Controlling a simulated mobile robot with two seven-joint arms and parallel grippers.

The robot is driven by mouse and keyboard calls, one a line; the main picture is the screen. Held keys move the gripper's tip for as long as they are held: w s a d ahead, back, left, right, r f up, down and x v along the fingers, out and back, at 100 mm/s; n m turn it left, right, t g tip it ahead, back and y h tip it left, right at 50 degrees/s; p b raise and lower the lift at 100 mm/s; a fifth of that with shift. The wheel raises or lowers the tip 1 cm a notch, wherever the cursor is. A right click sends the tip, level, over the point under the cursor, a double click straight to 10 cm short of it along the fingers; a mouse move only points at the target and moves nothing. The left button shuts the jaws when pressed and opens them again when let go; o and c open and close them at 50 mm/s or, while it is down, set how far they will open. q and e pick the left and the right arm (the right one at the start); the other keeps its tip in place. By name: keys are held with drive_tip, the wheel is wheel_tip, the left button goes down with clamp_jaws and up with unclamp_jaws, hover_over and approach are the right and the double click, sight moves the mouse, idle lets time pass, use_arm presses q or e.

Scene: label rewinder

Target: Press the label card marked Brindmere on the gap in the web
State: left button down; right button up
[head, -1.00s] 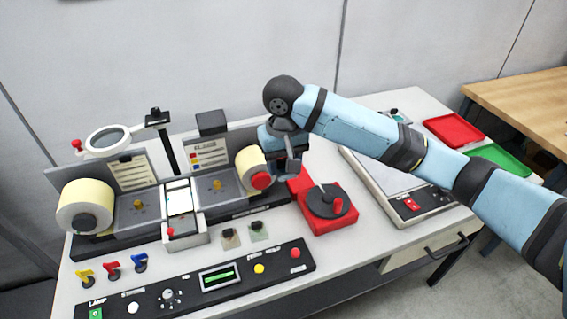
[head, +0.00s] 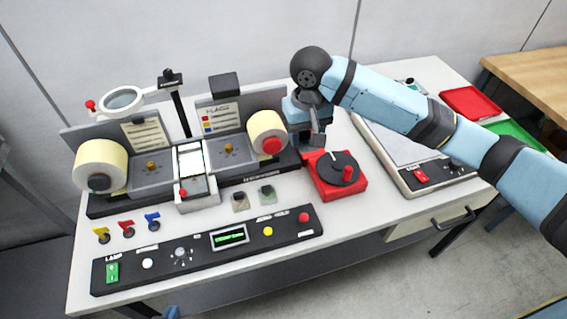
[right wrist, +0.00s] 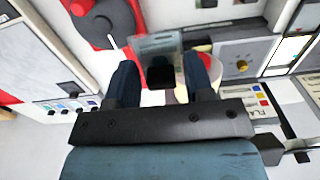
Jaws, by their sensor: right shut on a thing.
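My right gripper (head: 318,138) is beside the right label roll (head: 266,136), above the bench. In the right wrist view its fingers (right wrist: 160,88) are shut on a small translucent label card (right wrist: 157,44) with a dark block at its base; no name on it is readable. Two similar small cards, one brownish (head: 240,202) and one greenish (head: 267,194), lie in front of the rewinder, their print too small to read. The lit web plate (head: 191,160) stands between the rolls; the gap cannot be made out clearly. A blue tip of my left gripper (head: 172,312) shows at the bottom edge; its jaws are hidden.
A red base with a black dial (head: 338,172) stands right of the rewinder. A flat scale (head: 412,150) is farther right, with red (head: 470,102) and green trays behind. A magnifier (head: 122,98) overhangs the left roll (head: 100,165). A control panel (head: 205,250) runs along the front.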

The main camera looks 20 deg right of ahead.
sight(293, 187)
drive_tip(key=shift+w+a+r, duration=0.15)
drive_tip(key=shift+w+a, duration=0.5)
drive_tip(key=shift+a, duration=0.05)
drive_tip(key=shift+w+a+r, duration=0.15)
drive_tip(key=shift+a+r, duration=0.1)
drive_tip(key=shift+r, duration=0.05)
use_arm(q)
drive_tip(key=shift+d+f, duration=0.2)
drive_tip(key=shift+f, duration=0.1)
drive_tip(key=shift+r, duration=0.1)
use_arm(e)
drive_tip(key=shift+d, duration=0.1)
